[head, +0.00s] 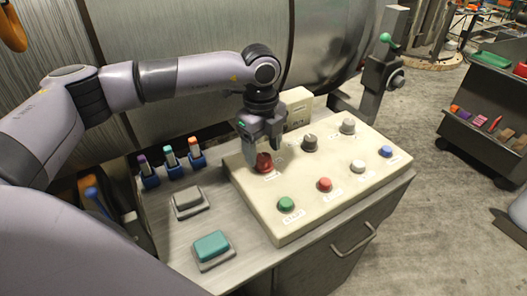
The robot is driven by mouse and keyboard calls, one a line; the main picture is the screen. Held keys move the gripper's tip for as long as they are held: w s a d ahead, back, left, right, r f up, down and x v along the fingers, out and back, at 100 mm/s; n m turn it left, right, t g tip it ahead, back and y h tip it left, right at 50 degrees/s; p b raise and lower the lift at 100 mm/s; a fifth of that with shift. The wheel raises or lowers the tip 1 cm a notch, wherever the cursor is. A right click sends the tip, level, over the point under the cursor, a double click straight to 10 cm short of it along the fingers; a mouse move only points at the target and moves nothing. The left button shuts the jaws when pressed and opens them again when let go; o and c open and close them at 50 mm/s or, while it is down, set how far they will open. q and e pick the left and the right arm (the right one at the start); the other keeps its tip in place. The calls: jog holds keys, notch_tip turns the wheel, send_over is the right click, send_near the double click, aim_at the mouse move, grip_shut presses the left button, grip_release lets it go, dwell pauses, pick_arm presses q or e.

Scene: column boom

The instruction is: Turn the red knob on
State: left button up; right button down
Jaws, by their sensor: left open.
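The red knob (264,163) sits at the back left of the cream control panel (325,207). My left gripper (262,150) points down at the red knob from above, with its jaws open. One finger shows at the knob's left and the other behind it to the right. I cannot tell whether the fingers touch the knob. The knob's top is partly hidden by the gripper. My right gripper is not in view.
Two grey knobs (310,142) stand right of the red knob. Green (286,204), red (325,184), white and blue buttons line the panel's front.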

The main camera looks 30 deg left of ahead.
aim_at(265, 165)
pick_arm(q)
jog(key=shift+f, duration=1.35)
jog(key=shift+w, duration=0.1)
jog(key=c, duration=1.1)
jog(key=shift+o, duration=0.2)
